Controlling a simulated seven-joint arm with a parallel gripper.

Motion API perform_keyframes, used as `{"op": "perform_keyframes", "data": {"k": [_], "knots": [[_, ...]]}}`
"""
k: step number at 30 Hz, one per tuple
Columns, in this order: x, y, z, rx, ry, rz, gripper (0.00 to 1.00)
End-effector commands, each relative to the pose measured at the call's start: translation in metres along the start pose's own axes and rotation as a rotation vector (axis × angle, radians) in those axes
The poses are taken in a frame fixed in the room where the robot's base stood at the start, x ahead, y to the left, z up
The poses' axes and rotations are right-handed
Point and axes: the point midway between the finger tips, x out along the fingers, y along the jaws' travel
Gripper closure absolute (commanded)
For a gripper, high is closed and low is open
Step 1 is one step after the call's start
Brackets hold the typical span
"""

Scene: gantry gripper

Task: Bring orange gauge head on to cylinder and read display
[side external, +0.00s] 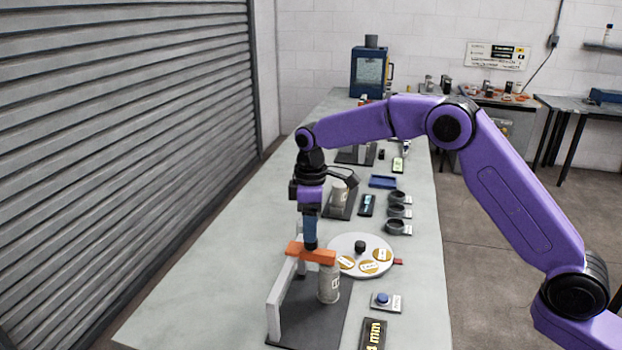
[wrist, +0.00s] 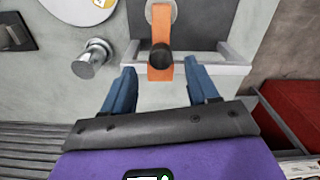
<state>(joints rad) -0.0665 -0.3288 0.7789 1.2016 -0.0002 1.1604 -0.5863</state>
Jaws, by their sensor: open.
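The orange gauge head (side external: 318,256) is a bar on a grey frame (side external: 275,307) with a dark base. Its right end lies over the top of an upright grey cylinder (side external: 329,286); I cannot tell whether they touch. In the wrist view the orange head (wrist: 161,73) carries a black knob (wrist: 160,57), and a round grey top (wrist: 162,10) shows at its far end. My gripper (side external: 310,244) is just above the head, pointing down. In the wrist view my gripper (wrist: 161,76) is open, its blue fingers either side of the head with gaps. A display (side external: 373,335) reading "mm" is partly cut off.
A blue button (side external: 383,299) on a plate sits right of the frame. A white round plate (side external: 347,243) with labelled gold discs stands behind. Other gauges and a blue tray (side external: 382,181) are further back. The bench's left side is clear, beside a shutter (side external: 120,150).

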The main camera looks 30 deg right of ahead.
Motion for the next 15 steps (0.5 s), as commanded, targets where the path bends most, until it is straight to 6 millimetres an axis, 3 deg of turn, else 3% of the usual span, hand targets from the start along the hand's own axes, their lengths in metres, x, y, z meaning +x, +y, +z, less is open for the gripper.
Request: {"op": "perform_keyframes", "data": {"k": [15], "knots": [[-0.109,0.001,0.0,0.0,0.005,0.004,0.41]]}}
